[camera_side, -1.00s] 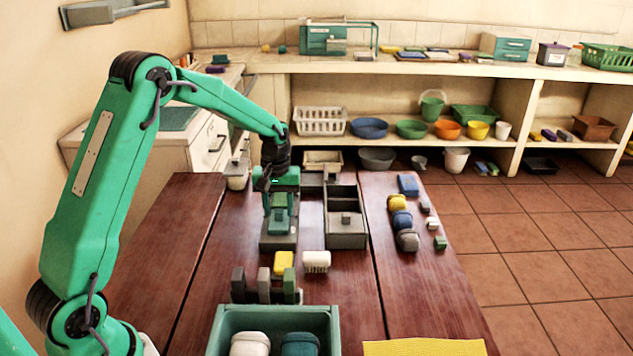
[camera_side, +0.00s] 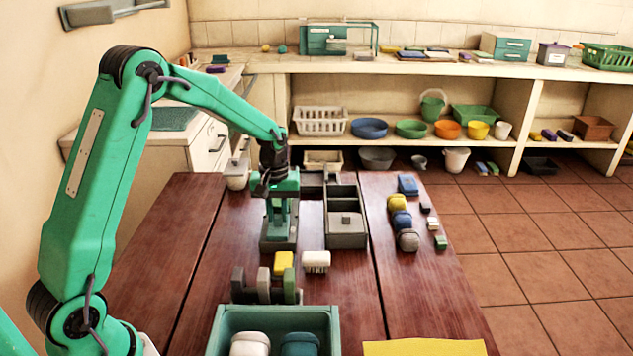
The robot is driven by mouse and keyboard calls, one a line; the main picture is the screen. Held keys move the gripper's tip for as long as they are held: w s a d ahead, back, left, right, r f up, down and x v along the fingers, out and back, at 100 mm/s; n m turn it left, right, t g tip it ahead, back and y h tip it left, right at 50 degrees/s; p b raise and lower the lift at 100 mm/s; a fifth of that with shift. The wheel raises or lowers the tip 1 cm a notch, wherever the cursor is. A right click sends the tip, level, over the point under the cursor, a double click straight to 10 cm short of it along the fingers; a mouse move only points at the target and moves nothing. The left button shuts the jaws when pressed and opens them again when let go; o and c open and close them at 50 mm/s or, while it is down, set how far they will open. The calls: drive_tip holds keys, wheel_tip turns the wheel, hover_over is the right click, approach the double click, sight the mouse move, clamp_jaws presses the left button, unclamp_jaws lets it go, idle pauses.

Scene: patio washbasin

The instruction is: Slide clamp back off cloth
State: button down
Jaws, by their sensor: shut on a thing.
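The green clamp (camera_side: 279,218) stands on a grey base plate (camera_side: 278,244) on the wooden table, left of the grey compartment box. My gripper (camera_side: 268,188) is at the clamp's upper part and shut on it. The dark jaws overlap the clamp's green top, so the exact contact is hard to see. I cannot make out a cloth under the clamp from this view.
The grey open box (camera_side: 347,232) is close on the right. A rack (camera_side: 265,288), yellow block (camera_side: 283,262) and white brush (camera_side: 316,261) stand in front, with a green bin (camera_side: 327,318) nearer. Several sponges lie right.

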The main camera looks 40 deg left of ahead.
sight(278, 217)
drive_tip(key=shift+s+d, duration=0.2)
drive_tip(key=c, duration=1.3)
unclamp_jaws()
drive_tip(key=shift+r, duration=3.95)
drive_tip(key=s+d+r+m+t, duration=0.35)
drive_tip(key=s+d+r, duration=0.25)
drive_tip(key=s+r, duration=0.4)
drive_tip(key=s+d+m, duration=0.1)
drive_tip(key=s, duration=0.3)
drive_tip(key=s+d+m+t, duration=0.1)
drive_tip(key=s+m, duration=0.1)
drive_tip(key=s, duration=0.3)
drive_tip(key=s+d+m+t, duration=0.1)
drive_tip(key=s+m, duration=0.1)
drive_tip(key=s, duration=0.2)
drive_tip(key=shift+s+d+r+m, duration=0.15)
drive_tip(key=shift+s+d+m, duration=0.1)
drive_tip(key=shift+s, duration=0.15)
